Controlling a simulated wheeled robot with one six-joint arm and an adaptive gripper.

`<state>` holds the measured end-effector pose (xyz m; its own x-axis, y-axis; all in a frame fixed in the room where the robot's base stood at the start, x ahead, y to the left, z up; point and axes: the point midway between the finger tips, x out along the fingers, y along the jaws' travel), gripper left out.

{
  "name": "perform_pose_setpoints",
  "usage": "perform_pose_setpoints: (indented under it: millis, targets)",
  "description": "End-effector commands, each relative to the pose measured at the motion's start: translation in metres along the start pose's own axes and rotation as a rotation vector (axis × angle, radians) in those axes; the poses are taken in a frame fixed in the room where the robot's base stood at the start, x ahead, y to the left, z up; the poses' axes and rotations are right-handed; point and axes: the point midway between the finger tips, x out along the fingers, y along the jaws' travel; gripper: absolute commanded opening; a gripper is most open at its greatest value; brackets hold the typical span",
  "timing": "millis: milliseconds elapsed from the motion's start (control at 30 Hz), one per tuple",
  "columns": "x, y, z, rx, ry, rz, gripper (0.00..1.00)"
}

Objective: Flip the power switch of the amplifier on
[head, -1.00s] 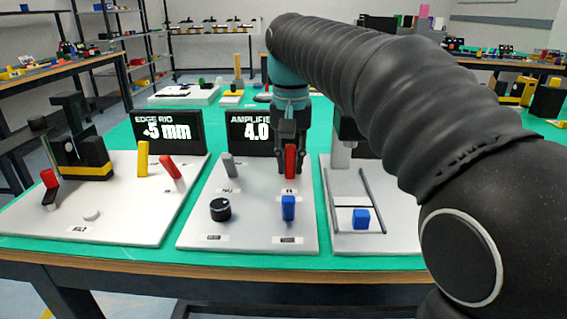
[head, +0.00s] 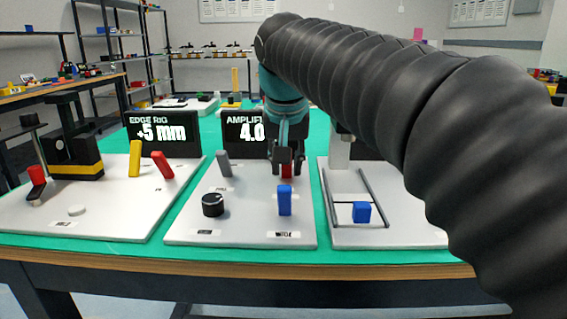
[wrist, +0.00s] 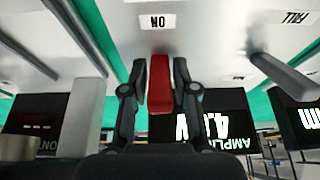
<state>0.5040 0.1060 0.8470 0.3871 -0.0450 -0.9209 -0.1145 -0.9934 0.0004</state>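The amplifier is the middle grey-white panel (head: 250,222) with a dark display (head: 243,135) reading 4.0. Its red switch (head: 287,170) is partly hidden by my gripper (head: 287,168) in the head view. In the wrist view the red switch (wrist: 160,82) stands between the two fingers of my gripper (wrist: 160,70), next to an upside-down ON label (wrist: 157,21). The fingers lie close against both its sides and look shut on it. The display also shows upside down in the wrist view (wrist: 218,128).
On the same panel are a grey lever (head: 224,163), a black knob (head: 212,204) and a blue switch (head: 285,201). The Edge Rig panel (head: 110,222) stands left. A panel with a blue block (head: 361,212) between rails stands right, under my arm.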

Motion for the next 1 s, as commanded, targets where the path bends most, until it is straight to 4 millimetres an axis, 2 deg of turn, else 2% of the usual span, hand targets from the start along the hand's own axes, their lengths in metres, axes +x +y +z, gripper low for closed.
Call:
perform_pose_setpoints:
  millis: [333,467,1000]
  targets:
    - [-0.001,0.000,0.000,-0.001,0.000,-0.001,0.46]
    - [-0.009,-0.001,0.000,-0.001,0.002,-0.001,0.46]
    - [-0.103,-0.001,-0.001,-0.001,0.003,-0.001,0.46]
